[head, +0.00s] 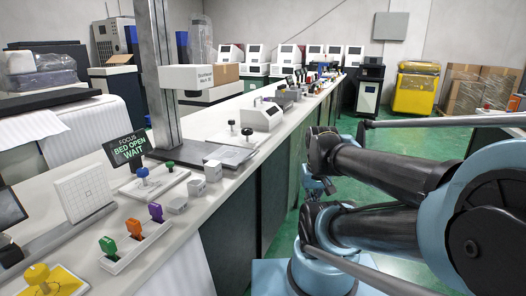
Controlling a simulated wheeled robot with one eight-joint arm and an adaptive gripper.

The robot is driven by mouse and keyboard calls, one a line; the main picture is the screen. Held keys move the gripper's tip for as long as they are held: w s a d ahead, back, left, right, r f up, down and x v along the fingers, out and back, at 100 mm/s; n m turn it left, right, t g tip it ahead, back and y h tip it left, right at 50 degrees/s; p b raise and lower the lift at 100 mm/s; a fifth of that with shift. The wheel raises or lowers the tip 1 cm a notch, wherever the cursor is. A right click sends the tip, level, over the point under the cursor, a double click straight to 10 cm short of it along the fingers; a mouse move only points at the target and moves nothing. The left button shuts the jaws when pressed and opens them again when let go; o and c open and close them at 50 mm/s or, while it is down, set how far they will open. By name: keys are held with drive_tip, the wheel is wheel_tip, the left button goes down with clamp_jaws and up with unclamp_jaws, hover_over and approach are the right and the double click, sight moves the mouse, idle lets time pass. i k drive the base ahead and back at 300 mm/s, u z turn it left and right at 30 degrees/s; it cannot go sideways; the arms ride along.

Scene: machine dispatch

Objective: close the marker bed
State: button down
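The marker is a tall grey column (157,75) with a white head (189,77) on the long white counter. A flat grey bed plate (228,153) lies at its foot. A black sign (127,149) beside it reads "FOCUS BED OPEN WAIT". A blue knob (142,171) stands on a white plate in front of the sign. Black knobs (247,132) stand near the bed plate. Which control belongs to the bed I cannot tell. My folded arm fills the right side, apart from the counter; I cannot make out my gripper's fingers.
A white tray (117,266) holds green, orange and purple handles. A yellow knob (37,274) is at the near left, below an upright grid panel (85,192). Small grey blocks (213,170) line the counter edge. Green floor (430,140) is open at the right.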

sight(231, 157)
drive_tip(key=k, duration=0.95)
drive_tip(key=u, duration=0.3)
drive_tip(key=i, duration=0.5)
drive_tip(key=u, duration=0.05)
